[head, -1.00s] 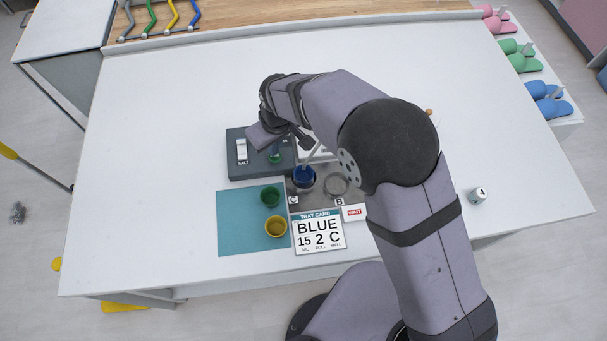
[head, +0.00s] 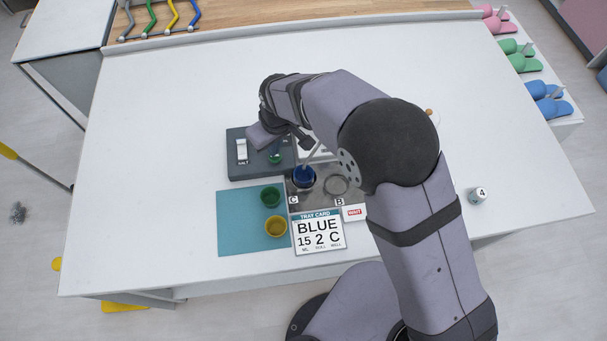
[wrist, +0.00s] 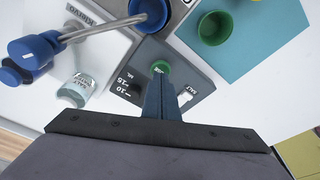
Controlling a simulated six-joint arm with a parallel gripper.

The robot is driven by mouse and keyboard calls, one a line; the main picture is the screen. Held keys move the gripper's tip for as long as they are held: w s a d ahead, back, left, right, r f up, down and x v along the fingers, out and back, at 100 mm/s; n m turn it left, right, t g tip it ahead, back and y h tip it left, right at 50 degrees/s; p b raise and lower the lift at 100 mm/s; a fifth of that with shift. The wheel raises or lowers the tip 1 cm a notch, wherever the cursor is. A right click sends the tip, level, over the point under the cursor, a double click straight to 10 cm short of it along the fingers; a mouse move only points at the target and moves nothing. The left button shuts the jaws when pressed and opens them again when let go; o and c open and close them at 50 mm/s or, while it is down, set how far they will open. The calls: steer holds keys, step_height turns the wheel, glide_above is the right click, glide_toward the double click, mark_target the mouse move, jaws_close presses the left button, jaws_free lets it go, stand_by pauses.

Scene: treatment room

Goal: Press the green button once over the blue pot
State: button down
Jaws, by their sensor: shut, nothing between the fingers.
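The green button (head: 275,158) sits on a dark grey dispenser box (head: 236,170); it also shows in the wrist view (wrist: 161,67). My gripper (wrist: 161,78) is shut and empty, its fingertips right at the button's near edge. I cannot tell whether they touch or press it. In the head view my wrist hides part of the box. The blue pot (head: 304,178) stands in the well marked C, to the right of and in front of the button. It also shows at the top of the wrist view (wrist: 150,14), with metal spouts reaching over it.
A green pot (head: 270,196) and a yellow pot (head: 275,227) stand on a teal mat (head: 235,225). A card (head: 319,233) reads BLUE 15 2 C. A white SALT switch (head: 241,150) is on the box. A clear salt jar (wrist: 76,91) stands near the fingers.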

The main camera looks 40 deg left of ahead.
steer(key=shift+f, duration=0.3)
steer(key=shift+d+f+b, duration=0.1)
steer(key=shift+f+b, duration=0.65)
steer(key=shift+f, duration=0.2)
steer(key=shift+r, duration=0.15)
steer(key=shift+r+p, duration=0.8)
steer(key=shift+r, duration=0.2)
steer(key=shift+r, duration=0.1)
step_height(320, 180, up, 6)
steer(key=p, duration=0.4)
stand_by(0.6)
